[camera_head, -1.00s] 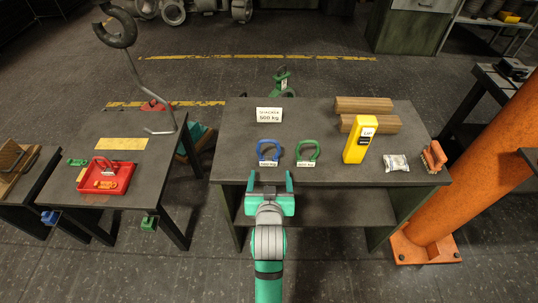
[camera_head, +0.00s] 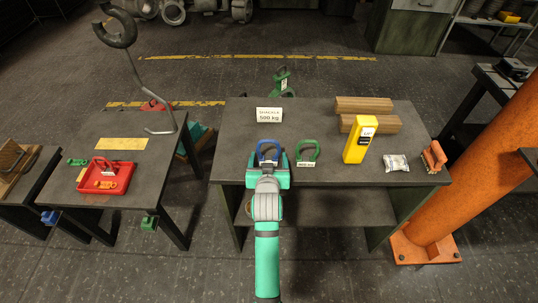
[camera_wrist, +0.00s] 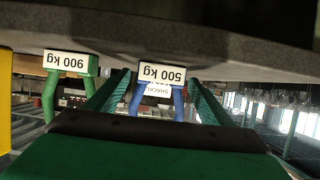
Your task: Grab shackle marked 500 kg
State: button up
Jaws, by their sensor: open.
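The blue shackle (camera_head: 268,146) stands near the front edge of the table, and its tag reads 500 kg, upside down, in the wrist view (camera_wrist: 162,74). A green shackle (camera_head: 307,148) stands to its right; its tag reads 900 kg in the wrist view (camera_wrist: 68,63). My gripper (camera_head: 268,158) is open, with one finger on each side of the blue shackle. In the wrist view the blue shackle shows between the fingers, with a gap at each side. Its lower part is hidden by my gripper in the head view.
A white sign (camera_head: 269,115) reading "SHACKLE 500 kg" stands behind the shackles. A yellow device (camera_head: 359,140), wooden blocks (camera_head: 371,123), a small packet (camera_head: 396,163) and a brush (camera_head: 433,157) lie right. A tall hook stand (camera_head: 135,75) rises on the left.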

jog(key=shift+w+f, duration=0.1)
jog(key=shift+w, duration=0.2)
jog(key=c, duration=1.3)
jog(key=shift+c, duration=0.2)
